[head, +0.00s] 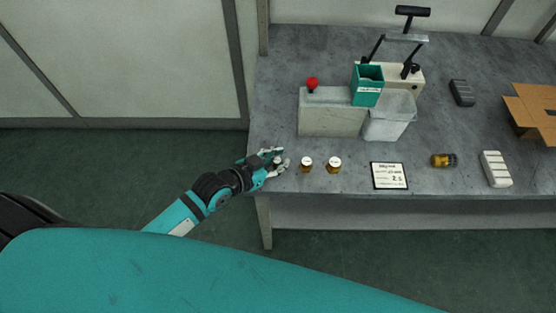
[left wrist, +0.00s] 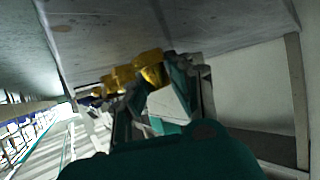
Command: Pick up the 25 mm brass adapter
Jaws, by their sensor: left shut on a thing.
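My left gripper (head: 275,161) is at the table's front left corner, left of two brass adapters with pale tops. The nearer adapter (head: 306,164) and the farther adapter (head: 334,165) stand upright on the table, apart from the gripper. In the left wrist view my gripper (left wrist: 172,78) is shut on a brass adapter (left wrist: 151,68), partly hidden by the fingers. More brass pieces (left wrist: 118,78) show behind it. I cannot read any size marks. My right gripper is not in view.
A grey block (head: 332,120) with a red knob (head: 312,84) stands behind the adapters. Near it are a green bin (head: 368,86), a clear bin (head: 388,118) and a lever press (head: 405,70). A sign (head: 388,176), a brass-and-dark cylinder (head: 443,160) and a white block (head: 496,168) lie right.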

